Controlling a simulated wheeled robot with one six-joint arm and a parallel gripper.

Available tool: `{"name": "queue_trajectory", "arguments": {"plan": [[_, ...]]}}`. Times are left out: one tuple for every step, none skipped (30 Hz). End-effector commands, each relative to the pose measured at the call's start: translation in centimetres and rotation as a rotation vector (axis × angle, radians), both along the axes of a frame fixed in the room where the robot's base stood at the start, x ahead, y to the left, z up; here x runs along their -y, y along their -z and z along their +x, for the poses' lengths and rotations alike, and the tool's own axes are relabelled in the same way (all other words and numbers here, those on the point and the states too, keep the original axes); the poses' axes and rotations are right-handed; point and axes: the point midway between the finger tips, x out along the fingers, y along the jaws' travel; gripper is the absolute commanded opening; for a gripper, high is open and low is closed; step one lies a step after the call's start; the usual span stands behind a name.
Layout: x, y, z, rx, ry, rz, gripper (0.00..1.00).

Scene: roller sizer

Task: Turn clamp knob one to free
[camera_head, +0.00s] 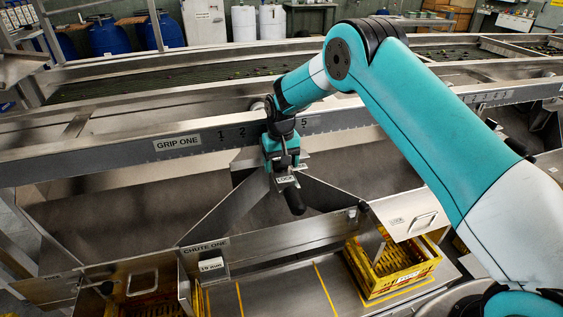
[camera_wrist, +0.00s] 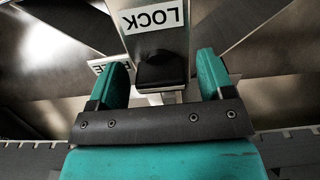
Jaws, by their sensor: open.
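In the wrist view a black clamp knob (camera_wrist: 162,72) lies between the two teal fingers of my open gripper (camera_wrist: 165,76). Gaps show on both sides of the knob, so the fingers look apart from it. A LOCK label (camera_wrist: 152,18), upside down, is on the metal plate just beyond the knob. A FREE label (camera_wrist: 97,66) is partly hidden behind the left finger. In the head view my gripper (camera_head: 284,166) points down in front of the rail; the LOCK label (camera_head: 286,180) shows just below it. The knob itself is not clear there.
The numbered rail (camera_head: 110,152) with a GRIP ONE label (camera_head: 177,143) runs behind my gripper. A black handle (camera_head: 294,200) sticks out below the LOCK label. Sloping metal plates flank it. A CHUTE ONE panel (camera_head: 230,250) and a yellow crate (camera_head: 400,275) are in front.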

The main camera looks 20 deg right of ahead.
Motion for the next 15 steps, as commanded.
{"name": "queue_trajectory", "arguments": {"plan": [[0.0, 0.0, 0.0, 0.0, 0.0, 0.0, 0.74], [0.0, -0.1, 0.0, 0.0, 0.0, 0.0, 0.74], [0.0, -0.2, 0.0, 0.0, 0.0, 0.0, 0.74], [0.0, -0.5, 0.0, 0.001, 0.0, 0.0, 0.74], [0.0, -0.7, 0.0, 0.001, 0.0, 0.0, 0.74], [0.0, -1.2, 0.1, 0.002, 0.0, 0.0, 0.74], [0.0, -1.7, 0.1, 0.003, 0.0, 0.0, 0.74], [0.0, -2.2, 0.1, 0.003, 0.0, 0.001, 0.74], [0.0, -3.0, 0.0, 0.004, 0.0, 0.001, 0.74], [0.0, -3.7, 0.1, 0.005, 0.0, 0.001, 0.74], [0.0, -4.4, 0.1, 0.004, 0.0, 0.001, 0.74], [0.0, -5.5, 0.1, 0.005, 0.0, 0.001, 0.74], [0.0, -6.3, 0.1, 0.005, 0.0, 0.001, 0.74], [0.0, -7.1, 0.1, 0.006, 0.0, 0.001, 0.74], [0.0, -8.1, 0.1, 0.006, 0.0, 0.001, 0.74]]}}
